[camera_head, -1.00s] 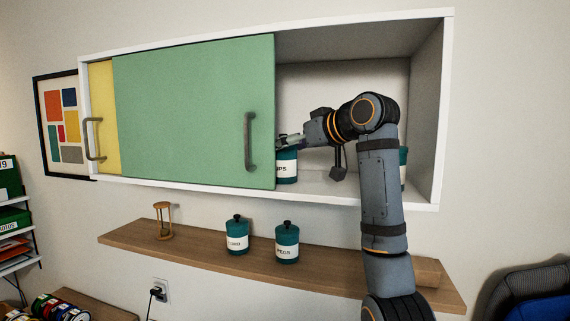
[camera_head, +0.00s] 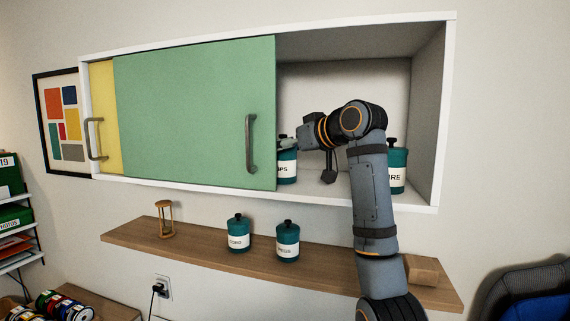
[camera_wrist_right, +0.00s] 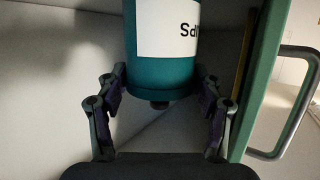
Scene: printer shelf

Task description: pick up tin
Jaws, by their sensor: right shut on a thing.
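A teal tin (camera_head: 286,172) with a white label, of which I read "IPS", stands in the open right part of the wall cabinet. The green door hides its left side. My right gripper (camera_head: 287,146) is shut on this tin near its top. In the right wrist view the tin (camera_wrist_right: 165,70) shows upside down between the two fingers. Whether it is lifted off the cabinet floor I cannot tell. My left gripper is not in view.
The green sliding door (camera_head: 195,115) with its handle (camera_head: 251,144) is close left of my gripper. Another teal tin (camera_head: 397,178) stands at the cabinet's right. Two teal tins (camera_head: 238,238) (camera_head: 288,246) and an hourglass (camera_head: 165,220) stand on the wooden shelf (camera_head: 200,251) below.

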